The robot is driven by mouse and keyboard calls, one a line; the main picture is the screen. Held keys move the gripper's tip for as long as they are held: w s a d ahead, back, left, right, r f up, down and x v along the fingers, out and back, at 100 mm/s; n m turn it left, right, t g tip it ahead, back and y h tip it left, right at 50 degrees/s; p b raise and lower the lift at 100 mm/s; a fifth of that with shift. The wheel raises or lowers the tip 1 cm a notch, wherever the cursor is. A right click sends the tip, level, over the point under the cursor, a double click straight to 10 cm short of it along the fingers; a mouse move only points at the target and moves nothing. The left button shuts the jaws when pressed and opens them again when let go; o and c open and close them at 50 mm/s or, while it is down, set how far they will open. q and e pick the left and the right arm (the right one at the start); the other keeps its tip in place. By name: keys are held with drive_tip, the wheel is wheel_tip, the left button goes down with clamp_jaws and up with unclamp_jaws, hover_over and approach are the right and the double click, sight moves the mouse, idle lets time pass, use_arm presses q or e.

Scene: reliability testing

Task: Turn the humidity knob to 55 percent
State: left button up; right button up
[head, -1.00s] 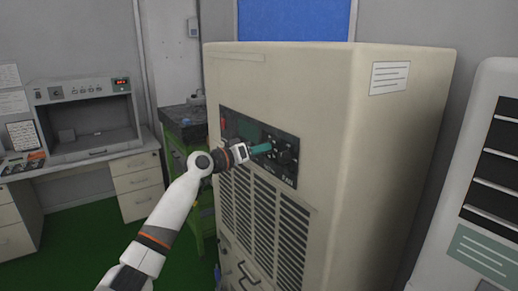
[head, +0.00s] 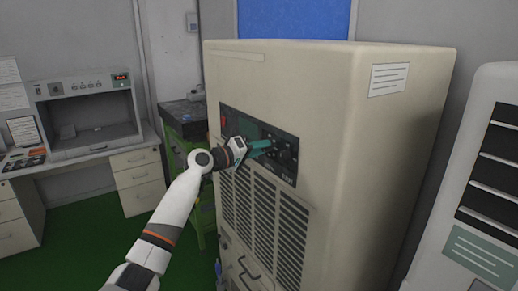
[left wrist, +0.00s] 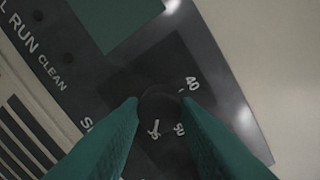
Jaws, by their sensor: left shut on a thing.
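My left gripper (head: 268,144) has teal fingers and reaches the dark control panel (head: 230,121) on the front of the beige cabinet. In the left wrist view the two fingers (left wrist: 160,108) are shut on a dark round knob (left wrist: 161,97), one on each side. White dial numbers "40" and "50" show near the knob, with another mark below it that is hard to read. The fingers cover part of the dial, and no pointer on the knob is clear. No humidity label is readable. My right gripper is not in view.
The beige cabinet (head: 390,150) has vents (head: 280,220) below the panel. Other dark knobs (head: 287,157) sit just right of my fingers. A workbench (head: 100,150) stands at the left, a green stand (head: 185,150) behind my arm, and a white unit (head: 480,190) at the right.

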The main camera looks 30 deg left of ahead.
use_arm(q)
drive_tip(key=o, duration=1)
drive_tip(key=shift+a, duration=0.1)
drive_tip(key=shift+c, duration=0.2)
drive_tip(key=shift+s, duration=0.1)
drive_tip(key=b+v, duration=0.5)
drive_tip(key=v, duration=0.6)
drive_tip(key=shift+s+a+b, duration=0.2)
drive_tip(key=shift+s+b, duration=0.15)
drive_tip(key=shift+s, duration=0.05)
drive_tip(key=shift+r, duration=0.1)
